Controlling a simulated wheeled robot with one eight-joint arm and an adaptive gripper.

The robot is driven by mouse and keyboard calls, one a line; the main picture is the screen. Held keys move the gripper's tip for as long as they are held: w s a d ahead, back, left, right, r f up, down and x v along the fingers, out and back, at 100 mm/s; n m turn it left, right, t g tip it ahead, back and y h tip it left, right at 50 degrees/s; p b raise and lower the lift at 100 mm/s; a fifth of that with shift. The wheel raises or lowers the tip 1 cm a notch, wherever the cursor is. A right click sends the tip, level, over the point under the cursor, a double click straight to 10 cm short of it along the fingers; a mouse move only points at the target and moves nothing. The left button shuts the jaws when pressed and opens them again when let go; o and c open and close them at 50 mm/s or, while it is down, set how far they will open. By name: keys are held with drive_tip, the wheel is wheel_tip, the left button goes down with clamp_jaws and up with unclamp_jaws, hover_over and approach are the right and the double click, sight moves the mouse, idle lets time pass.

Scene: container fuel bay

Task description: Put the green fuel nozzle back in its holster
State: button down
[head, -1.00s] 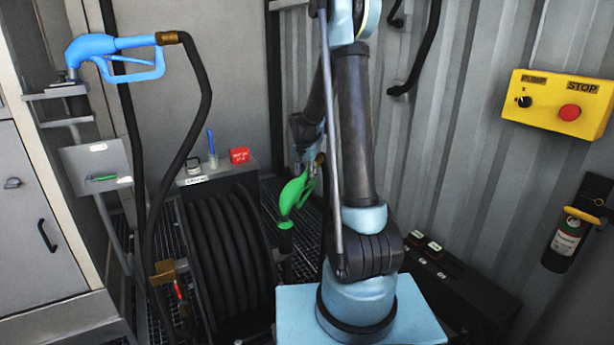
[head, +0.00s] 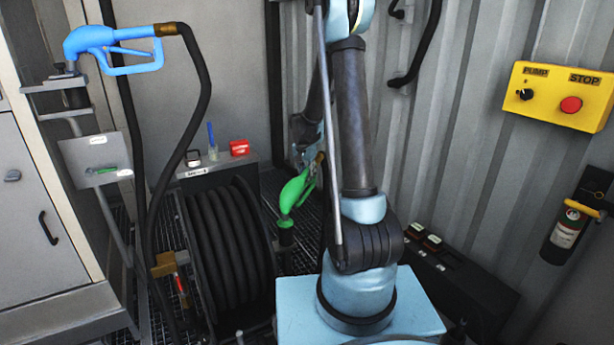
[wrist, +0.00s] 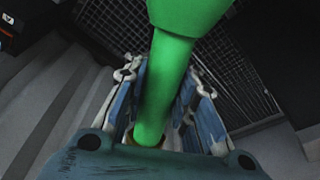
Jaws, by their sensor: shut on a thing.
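The green nozzle (head: 296,190) hangs tilted beside my arm in the head view, with a brass collar at its upper end and a dark part at its lower end. My gripper (wrist: 155,110) is shut around its green grip in the wrist view, with a finger on each side. The nozzle's wider green body (wrist: 188,12) fills the top of that view. In the head view my gripper is mostly hidden behind my arm. A grey plate (head: 78,160) with a green mark is on the post at left. I cannot tell which holder is the green nozzle's holster.
A blue nozzle (head: 115,48) rests in a bracket above the plate, its black hose hanging down. A hose reel (head: 228,250) stands left of the green nozzle. A yellow pump box (head: 553,95) and a fire extinguisher (head: 567,232) are at right, with a low black box (head: 455,275).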

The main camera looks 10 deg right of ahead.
drive_tip(key=c, duration=1.2)
unclamp_jaws()
drive_tip(key=shift+c, duration=0.2)
drive_tip(key=r, duration=0.4)
drive_tip(key=s+a+r, duration=0.1)
drive_tip(key=r, duration=0.6)
drive_tip(key=shift+s+a+r, duration=0.15)
drive_tip(key=shift+s+r, duration=0.25)
